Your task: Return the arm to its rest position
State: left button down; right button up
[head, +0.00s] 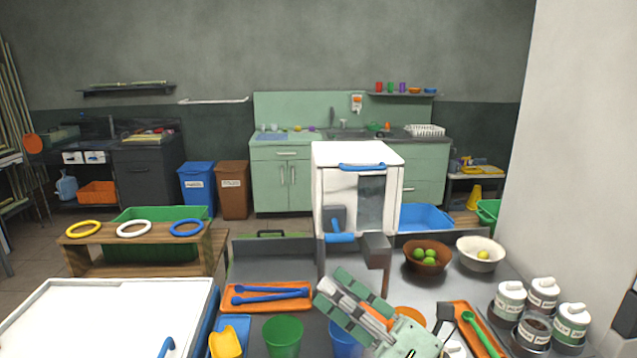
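My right gripper (336,293) reaches in from the bottom centre, with green finger pads pointing up and left. My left gripper is not in view.
A green cup (283,336), an orange tray (262,300) with blue tongs, and a brown bowl (412,266) of limes surround the gripper. A white bowl (480,254) and several labelled jars (509,300) stand at right, near the pale wall.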

jog(key=w+d+f+m+t+h, duration=0.2)
jog(key=d+f+m+t+h, duration=0.25)
jog(key=m, duration=0.45)
jog(key=w+d+f+m+t+h, duration=0.1)
jog(key=d+m+t+h, duration=0.4)
jog(key=m+h, duration=0.4)
jog(key=s+d+f+m+g+h, duration=0.2)
jog(key=d+f+m+g+h, duration=0.3)
jog(key=d+f+m, duration=0.25)
jog(key=s+d+f+m+g+h, duration=0.1)
jog(key=s+d+f+m+g, duration=0.1)
jog(key=s+f+m+g, duration=1.05)
jog(key=s+a+f+n+g+y, duration=0.1)
jog(key=s+a+f+n, duration=0.1)
jog(key=s+f, duration=1)
jog(key=s+f+g, duration=0.1)
jog(key=s+f, duration=0.1)
jog(key=f, duration=1.1)
jog(key=s+f, duration=0.2)
jog(key=f, duration=1.1)
jog(key=s+d+f, duration=0.1)
jog(key=s+f, duration=0.6)
jog(key=s, duration=0.1)
jog(key=s+d+f+g, duration=0.1)
jog(key=s+d+f, duration=0.1)
jog(key=s+f, duration=0.5)
jog(key=shift+s+d+f+g, duration=0.25)
jog(key=shift+s+f+g, duration=0.05)
jog(key=shift+s, duration=0.4)
